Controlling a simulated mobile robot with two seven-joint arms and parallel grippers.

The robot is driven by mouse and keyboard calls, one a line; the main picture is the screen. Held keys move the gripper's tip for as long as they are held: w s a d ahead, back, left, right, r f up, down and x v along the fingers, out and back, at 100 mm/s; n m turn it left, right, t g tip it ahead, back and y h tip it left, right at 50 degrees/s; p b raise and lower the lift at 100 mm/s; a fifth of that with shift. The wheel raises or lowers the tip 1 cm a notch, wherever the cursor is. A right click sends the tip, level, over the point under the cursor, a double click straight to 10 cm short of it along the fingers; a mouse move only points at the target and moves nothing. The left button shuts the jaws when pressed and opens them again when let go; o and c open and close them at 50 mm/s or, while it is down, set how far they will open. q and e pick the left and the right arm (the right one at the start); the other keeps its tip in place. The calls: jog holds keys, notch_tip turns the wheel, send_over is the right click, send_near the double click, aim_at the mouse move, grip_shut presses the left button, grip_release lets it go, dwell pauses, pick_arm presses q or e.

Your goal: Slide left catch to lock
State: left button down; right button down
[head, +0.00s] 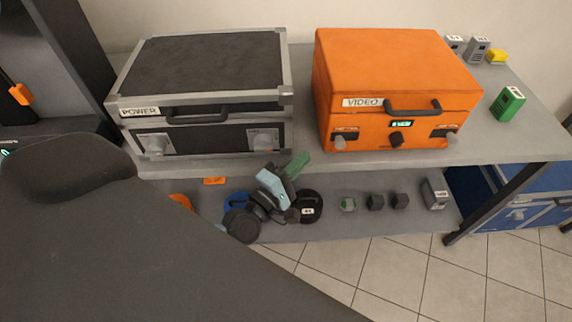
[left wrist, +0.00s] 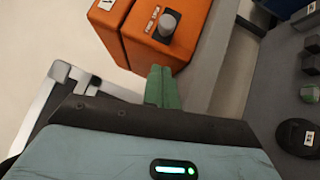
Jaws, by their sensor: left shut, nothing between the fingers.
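The orange VIDEO case (head: 380,80) stands closed on the grey bench, with a dark handle. Its left catch (head: 340,143), a grey knob on a dark labelled plate, is at the front left; the plate's words are too small to read. A grey knob (left wrist: 167,27) on the orange case (left wrist: 120,30) also shows in the left wrist view. My left gripper (head: 298,163), with green fingers, is shut and empty, left of the left catch and apart from it. In the left wrist view its fingertips (left wrist: 161,75) point toward the case's corner. My right gripper is not in view.
The black POWER case (head: 210,70) stands to the left on the bench (head: 510,140), with two catches. A green block (head: 508,102) and small grey and yellow blocks are at right. Several small items lie on the lower shelf (head: 350,228). A narrow gap separates the cases.

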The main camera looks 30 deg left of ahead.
aim_at(343, 148)
pick_arm(q)
jog(key=w+d, duration=0.1)
jog(key=w+d+r+p, duration=0.1)
jog(key=w, duration=0.1)
jog(key=shift+w+d+r, duration=0.1)
jog(key=shift+w+d, duration=0.35)
jog(key=shift+d, duration=0.2)
jog(key=shift+w+d, duration=0.1)
jog(key=shift+d, duration=0.05)
jog(key=w+d, duration=0.1)
jog(key=d, duration=0.1)
jog(key=shift+w+d, duration=0.45)
jog(key=shift+d, duration=0.05)
jog(key=shift+r, duration=0.1)
